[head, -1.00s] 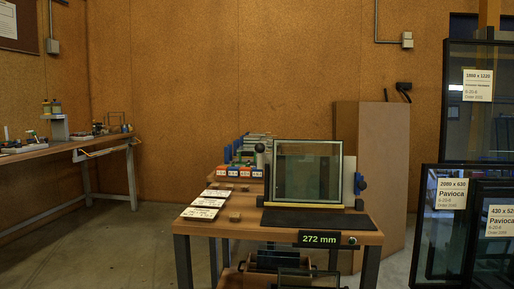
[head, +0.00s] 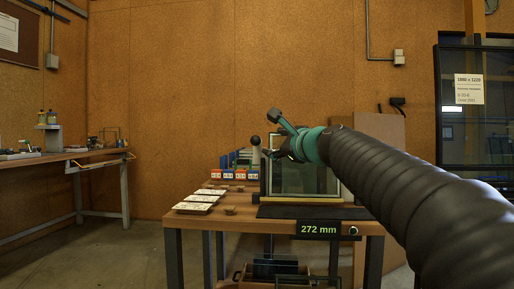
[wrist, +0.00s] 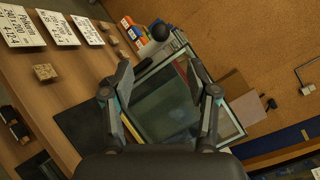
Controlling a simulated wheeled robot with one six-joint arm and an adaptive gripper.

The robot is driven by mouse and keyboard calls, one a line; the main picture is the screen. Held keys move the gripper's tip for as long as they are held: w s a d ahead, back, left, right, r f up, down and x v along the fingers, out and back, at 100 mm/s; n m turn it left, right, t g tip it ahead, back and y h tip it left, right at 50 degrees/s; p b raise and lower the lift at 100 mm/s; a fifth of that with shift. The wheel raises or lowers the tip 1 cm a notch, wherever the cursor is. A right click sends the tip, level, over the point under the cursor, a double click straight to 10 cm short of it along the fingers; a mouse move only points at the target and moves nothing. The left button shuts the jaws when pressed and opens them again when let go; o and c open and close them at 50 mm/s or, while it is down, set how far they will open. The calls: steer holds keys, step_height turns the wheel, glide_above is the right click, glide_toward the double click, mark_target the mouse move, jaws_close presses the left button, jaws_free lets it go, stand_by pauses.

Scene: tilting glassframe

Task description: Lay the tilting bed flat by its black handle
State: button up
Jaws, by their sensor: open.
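The tilting bed with its glass frame (head: 290,180) stands upright on the workbench in the head view. The glass (wrist: 165,105) fills the middle of the wrist view, seen at an angle. The black ball handle (head: 255,140) stands up at the bed's left side; in the wrist view the black ball (wrist: 160,32) shows beyond my fingertips. My gripper (wrist: 160,72) is open and empty, its fingers spread in front of the glass. In the head view my gripper (head: 283,150) is just right of the ball, apart from it, and hides the frame's upper part.
White cards (head: 197,203) and small wooden blocks (wrist: 45,72) lie on the bench left of the frame. A dark mat (head: 300,212) lies before it. A 272 mm display (head: 319,228) is on the front edge. Dark glass frames (head: 480,110) stand at right.

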mark_target(257, 140)
steer(key=p+x, duration=0.3)
steer(key=x, duration=1)
steer(key=shift+w+a+p, duration=0.2)
steer(key=shift+w+p, duration=0.05)
steer(key=shift+p, duration=0.05)
jaws_close()
